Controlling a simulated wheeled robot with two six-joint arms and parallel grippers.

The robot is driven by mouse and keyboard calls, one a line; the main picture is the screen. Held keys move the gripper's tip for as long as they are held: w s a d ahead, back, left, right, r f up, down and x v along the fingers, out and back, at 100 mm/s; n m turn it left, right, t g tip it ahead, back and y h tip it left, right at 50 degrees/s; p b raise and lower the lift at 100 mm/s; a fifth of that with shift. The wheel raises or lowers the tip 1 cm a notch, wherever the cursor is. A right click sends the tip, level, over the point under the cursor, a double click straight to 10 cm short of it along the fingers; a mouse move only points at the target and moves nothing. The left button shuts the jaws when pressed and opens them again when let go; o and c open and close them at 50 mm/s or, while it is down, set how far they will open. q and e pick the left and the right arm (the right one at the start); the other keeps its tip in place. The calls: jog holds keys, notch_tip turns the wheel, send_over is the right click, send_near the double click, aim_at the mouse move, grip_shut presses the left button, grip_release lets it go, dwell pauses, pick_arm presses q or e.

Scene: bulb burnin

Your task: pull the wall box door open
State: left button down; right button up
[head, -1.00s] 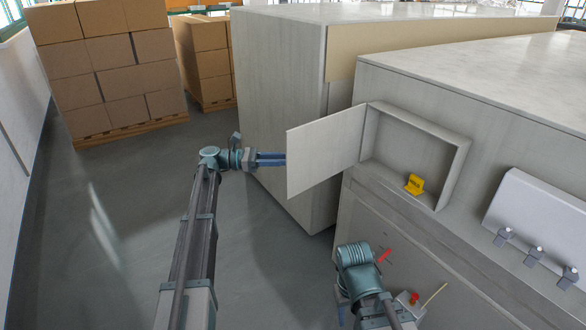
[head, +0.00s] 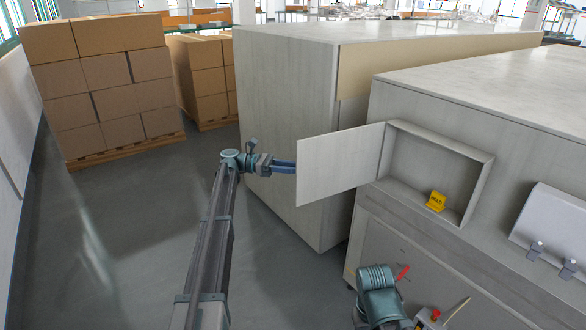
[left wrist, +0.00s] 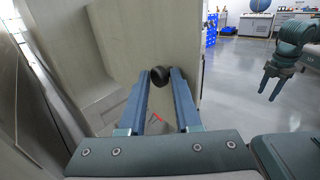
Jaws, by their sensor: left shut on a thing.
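The wall box (head: 455,143) is a shallow grey recess in the front of the right-hand cabinet. Its pale flat door (head: 338,165) stands open, swung out to the left of the recess. My left gripper (head: 292,167) is at the door's free edge; its fingertips are partly hidden by the door. In the left wrist view, its blue fingers are shut on a dark round knob (left wrist: 161,76) on the door (left wrist: 135,45). A yellow tag (head: 436,201) stands inside the box. My right gripper (left wrist: 269,86) shows at the right of the left wrist view, apart from the door, its fingers spread and empty.
A tall grey cabinet (head: 285,120) stands behind the door. Stacked cartons (head: 100,85) on a pallet are at the back left. A sloped panel with knobs (head: 555,225) is right of the box. Open floor (head: 130,220) lies to the left.

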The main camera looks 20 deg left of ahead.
pick_arm(q)
jog(key=c, duration=1)
grip_release()
jog(key=shift+w+d, duration=0.5)
jog(key=shift+d, duration=0.2)
jog(key=o, duration=0.4)
jog(key=shift+w+d+f, duration=0.1)
jog(key=shift+d, duration=0.3)
jog(key=shift+a, duration=0.15)
jog(key=s+a, duration=0.1)
jog(key=a, duration=1.3)
jog(key=shift+s, duration=0.2)
